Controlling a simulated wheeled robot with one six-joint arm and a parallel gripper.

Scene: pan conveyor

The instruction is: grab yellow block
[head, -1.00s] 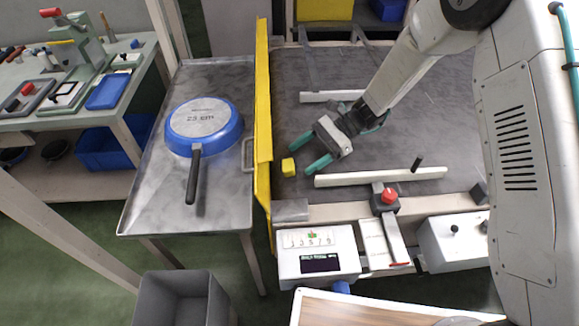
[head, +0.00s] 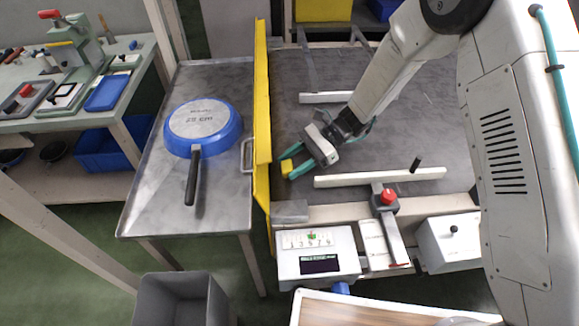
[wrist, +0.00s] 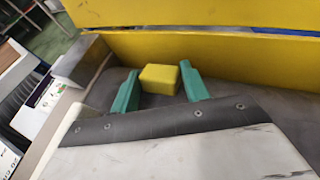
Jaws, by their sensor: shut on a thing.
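The yellow block (head: 287,167) is at the left side of the dark conveyor surface (head: 420,115), close to the yellow wall (head: 262,120). My gripper (head: 291,169) has its teal fingers on either side of the block and is shut on it. In the wrist view, the block (wrist: 160,78) sits between the two teal fingertips (wrist: 158,88), with the yellow wall just beyond it. I cannot tell whether the block still touches the belt.
A blue pan (head: 235,135) lies upside down on the metal table (head: 225,200) left of the wall. A white bar (head: 380,177) lies right of my gripper. A control box (head: 316,252) with a display stands at the front. A grey bin (head: 180,295) is on the floor.

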